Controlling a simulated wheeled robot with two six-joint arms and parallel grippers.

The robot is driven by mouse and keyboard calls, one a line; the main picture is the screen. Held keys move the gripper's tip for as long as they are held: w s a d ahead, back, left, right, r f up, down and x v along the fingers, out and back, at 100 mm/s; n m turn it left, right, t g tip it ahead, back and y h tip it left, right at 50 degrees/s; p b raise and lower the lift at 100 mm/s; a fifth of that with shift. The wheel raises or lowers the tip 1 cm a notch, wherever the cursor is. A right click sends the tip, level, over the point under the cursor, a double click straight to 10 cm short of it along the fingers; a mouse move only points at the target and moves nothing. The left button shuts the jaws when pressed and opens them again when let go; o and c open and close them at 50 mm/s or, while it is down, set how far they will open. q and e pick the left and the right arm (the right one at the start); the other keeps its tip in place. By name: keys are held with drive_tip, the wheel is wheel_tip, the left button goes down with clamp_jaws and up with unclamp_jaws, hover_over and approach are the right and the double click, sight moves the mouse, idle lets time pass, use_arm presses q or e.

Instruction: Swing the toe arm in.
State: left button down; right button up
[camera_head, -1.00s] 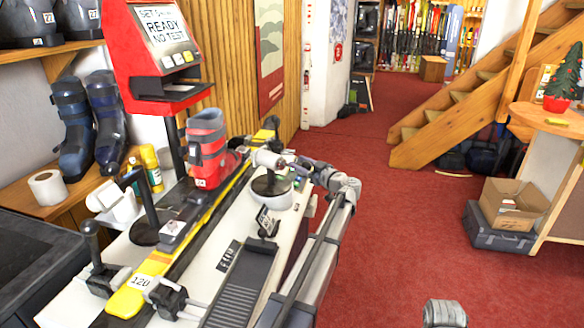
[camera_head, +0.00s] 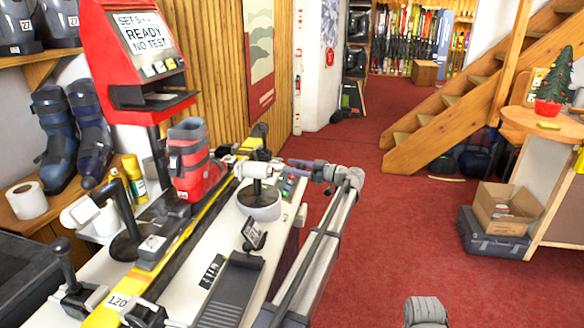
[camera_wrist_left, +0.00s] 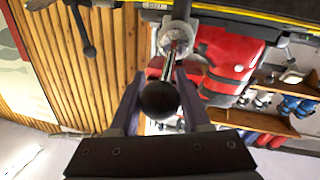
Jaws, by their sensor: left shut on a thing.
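The red and grey ski boot (camera_head: 188,165) stands on the yellow ski (camera_head: 205,205) on the bench. The toe arm (camera_head: 256,170) is a white cylinder on a dark post over a round grey base (camera_head: 260,206), just right of the boot. My left gripper (camera_head: 293,163) is at the arm's right end. In the left wrist view, a black ball knob (camera_wrist_left: 160,101) on a metal rod sits between the fingers of my left gripper (camera_wrist_left: 158,105), which is shut on it. The boot (camera_wrist_left: 228,55) shows behind the rod.
A second white-ended arm (camera_head: 110,205) is at left on the bench. A black ramp-like plate (camera_head: 230,290) lies in front.

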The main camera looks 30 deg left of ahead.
use_arm(q)
drive_tip(key=shift+w+a+r, duration=0.1)
drive_tip(key=shift+w+a, duration=0.05)
drive_tip(key=shift+w, duration=0.05)
drive_tip(key=shift+c, duration=1.9)
unclamp_jaws()
drive_tip(key=d, duration=0.7)
drive_tip(key=shift+w+d, duration=0.2)
drive_tip(key=shift+d, duration=0.2)
